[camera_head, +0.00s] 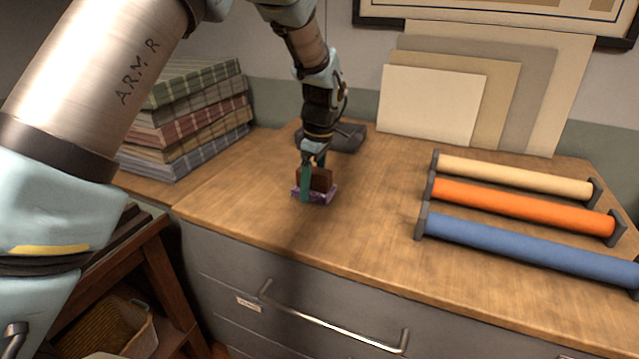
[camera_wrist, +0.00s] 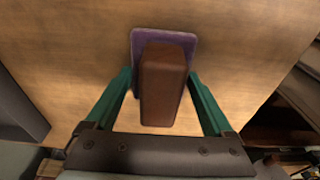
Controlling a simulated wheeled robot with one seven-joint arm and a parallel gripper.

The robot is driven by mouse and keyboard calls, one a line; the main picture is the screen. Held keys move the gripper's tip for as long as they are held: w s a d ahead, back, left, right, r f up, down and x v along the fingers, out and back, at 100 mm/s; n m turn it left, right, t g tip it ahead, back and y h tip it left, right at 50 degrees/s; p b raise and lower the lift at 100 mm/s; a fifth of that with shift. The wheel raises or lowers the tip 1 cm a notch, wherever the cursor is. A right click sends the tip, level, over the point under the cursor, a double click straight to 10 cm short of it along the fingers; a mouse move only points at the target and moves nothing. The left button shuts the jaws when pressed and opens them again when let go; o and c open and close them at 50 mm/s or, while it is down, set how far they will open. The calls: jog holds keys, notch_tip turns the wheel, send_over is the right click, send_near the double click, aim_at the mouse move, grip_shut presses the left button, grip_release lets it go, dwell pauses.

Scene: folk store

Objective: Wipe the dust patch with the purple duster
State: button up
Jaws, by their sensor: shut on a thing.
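The duster (camera_head: 321,181) has a brown block handle on a flat purple pad. It is on or just above the wooden counter top, left of the paper rolls; the exact contact is hard to tell. It also shows in the wrist view (camera_wrist: 163,85), its purple pad against the wood grain. My gripper (camera_head: 313,174) points down, its green fingers on either side of the brown handle and shut on it. They flank the handle in the wrist view (camera_wrist: 160,78). No dust patch stands out clearly; the wood near the duster is only slightly darker in places.
Three rolls, cream (camera_head: 515,175), orange (camera_head: 520,204) and blue (camera_head: 525,247), lie on the right of the counter. A dark grey object (camera_head: 346,138) sits behind my gripper. Folded plaid cloths (camera_head: 190,118) are stacked left. Boards (camera_head: 432,103) lean at the back. Bare wood (camera_head: 375,215) lies between.

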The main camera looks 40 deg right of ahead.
aim_at(336, 186)
jog(key=shift+w+a+f, duration=0.15)
jog(key=shift+w+a, duration=0.55)
jog(key=shift+w, duration=0.3)
jog(key=shift+w+a+r+p, duration=0.15)
jog(key=shift+w+a, duration=0.3)
jog(key=shift+w, duration=0.4)
jog(key=shift+w+a+p, duration=0.1)
jog(key=shift+w+a, duration=0.3)
jog(key=shift+w, duration=0.4)
jog(key=shift+w+a+r+p, duration=0.15)
jog(key=shift+w+a, duration=0.3)
jog(key=shift+w, duration=0.4)
